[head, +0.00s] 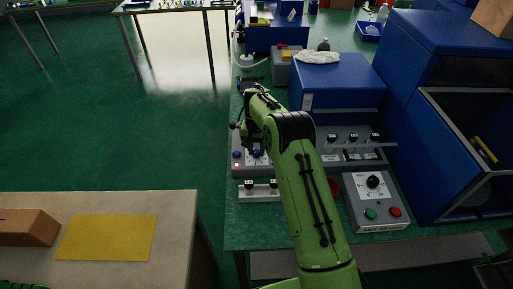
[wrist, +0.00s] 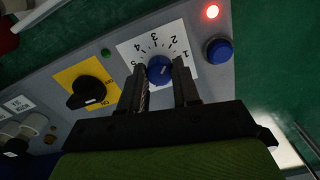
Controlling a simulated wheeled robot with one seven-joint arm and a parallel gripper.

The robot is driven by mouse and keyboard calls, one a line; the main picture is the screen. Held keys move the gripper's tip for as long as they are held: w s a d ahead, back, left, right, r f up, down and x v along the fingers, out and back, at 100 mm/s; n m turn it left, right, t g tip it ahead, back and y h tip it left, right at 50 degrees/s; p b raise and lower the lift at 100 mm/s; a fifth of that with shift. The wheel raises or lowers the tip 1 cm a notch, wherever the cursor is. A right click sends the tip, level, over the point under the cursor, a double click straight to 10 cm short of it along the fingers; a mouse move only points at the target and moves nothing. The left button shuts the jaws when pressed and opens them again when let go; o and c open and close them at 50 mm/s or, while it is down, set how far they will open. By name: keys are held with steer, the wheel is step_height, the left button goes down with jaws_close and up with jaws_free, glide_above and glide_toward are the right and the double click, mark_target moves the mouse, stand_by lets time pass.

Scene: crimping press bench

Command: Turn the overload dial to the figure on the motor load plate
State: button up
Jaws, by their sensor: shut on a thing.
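The blue overload dial (wrist: 159,70) sits on a white scale plate (wrist: 130,49) marked with figures from 1 to 5, upside down in the wrist view. My gripper (wrist: 160,77) has one finger on each side of the dial and is shut on it. A pale line shows on the knob, but I cannot tell which figure it points to. Small white labels (wrist: 18,103) lie at the left of the wrist view; one seems to say MOTOR, and no figure is readable. In the head view the dial's grey panel (head: 239,158) is partly behind my arm.
A black rotary switch (wrist: 88,93) on a yellow plate, a green lamp (wrist: 105,52), a lit red lamp (wrist: 212,11) and a blue button (wrist: 217,50) are close by. A grey control box (head: 366,190) and blue cabinets (head: 415,60) stand to the right.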

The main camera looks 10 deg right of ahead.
steer(key=n+p, duration=0.1)
steer(key=n, duration=0.5)
steer(key=shift+r, duration=0.1)
steer(key=n, duration=0.5)
steer(key=shift+p, duration=0.35)
steer(key=n, duration=0.5)
steer(key=shift+w+n, duration=0.1)
steer(key=shift+n, duration=0.3)
steer(key=n+b, duration=0.1)
steer(key=n, duration=0.4)
steer(key=shift+n, duration=0.4)
steer(key=o, duration=1.1)
steer(key=shift+c, duration=0.2)
